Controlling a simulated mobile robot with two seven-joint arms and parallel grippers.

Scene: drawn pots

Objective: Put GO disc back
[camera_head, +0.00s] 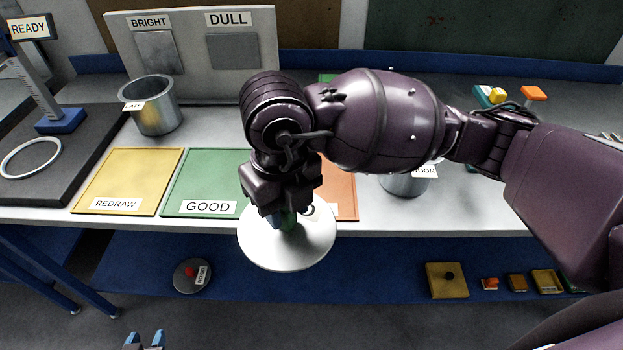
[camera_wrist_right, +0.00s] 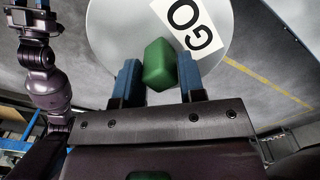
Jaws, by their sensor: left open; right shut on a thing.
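The white round GO disc (camera_head: 305,252) hangs level in front of the table's front edge in the head view. My right gripper (camera_head: 286,222) is shut on its green knob (camera_wrist_right: 159,66), and the blue fingers sit on either side of the knob in the wrist view. The word GO shows on a white label (camera_wrist_right: 190,25) on the disc. The label is mostly hidden behind the gripper in the head view. My left gripper (camera_head: 143,341) shows only its blue fingertips at the bottom edge, apart and empty.
A dark disc with a red knob (camera_head: 192,275) lies lower down, left of the GO disc. Yellow REDRAW (camera_head: 128,178) and green GOOD (camera_head: 205,175) mats lie on the table, with an orange mat (camera_head: 342,190) partly hidden. Metal pots (camera_head: 155,108) stand behind. A blue lower shelf (camera_head: 370,268) runs below.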

